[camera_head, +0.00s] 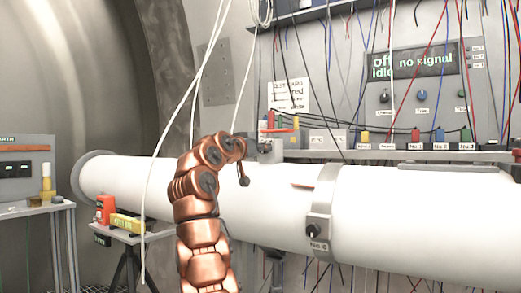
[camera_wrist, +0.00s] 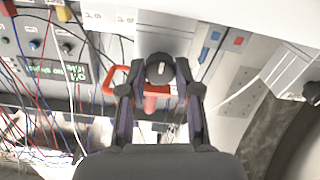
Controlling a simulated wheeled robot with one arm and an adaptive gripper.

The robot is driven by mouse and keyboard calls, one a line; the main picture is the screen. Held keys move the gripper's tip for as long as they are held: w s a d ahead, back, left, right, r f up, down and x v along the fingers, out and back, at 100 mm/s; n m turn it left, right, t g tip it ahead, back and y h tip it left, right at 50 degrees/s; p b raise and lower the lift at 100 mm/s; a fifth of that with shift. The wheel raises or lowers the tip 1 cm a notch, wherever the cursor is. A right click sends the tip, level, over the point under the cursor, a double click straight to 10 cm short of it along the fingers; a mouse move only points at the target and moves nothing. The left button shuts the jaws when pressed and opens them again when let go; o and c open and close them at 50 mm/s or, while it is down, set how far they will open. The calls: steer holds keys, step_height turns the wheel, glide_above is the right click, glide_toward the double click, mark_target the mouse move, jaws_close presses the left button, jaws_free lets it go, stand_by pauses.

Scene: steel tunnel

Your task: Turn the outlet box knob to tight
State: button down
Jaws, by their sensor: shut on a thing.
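The outlet box knob (camera_wrist: 160,68) is round and black with a white mark. It sits on a grey box face (camera_wrist: 166,38) in the wrist view. My gripper (camera_wrist: 160,70) has one dark finger on each side of the knob and is shut on it. The knob is hard to make out there. The white mark points roughly up and down in the wrist view. I see no readable tight label.
A red handle (camera_wrist: 109,82) passes close behind the fingers. The white pipe (camera_head: 410,220) with a metal clamp band (camera_head: 323,195) runs below. Hanging cables and a signal panel (camera_head: 415,62) are at the right. An orange and yellow object pair (camera_head: 127,223) stands lower left.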

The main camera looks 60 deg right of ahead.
stand_by(0.5)
steer(key=c, duration=0.8)
jaws_free()
steer(key=shift+a, duration=0.8)
steer(key=a, duration=1)
steer(key=shift+s+a, duration=0.15)
steer(key=shift+s, duration=0.15)
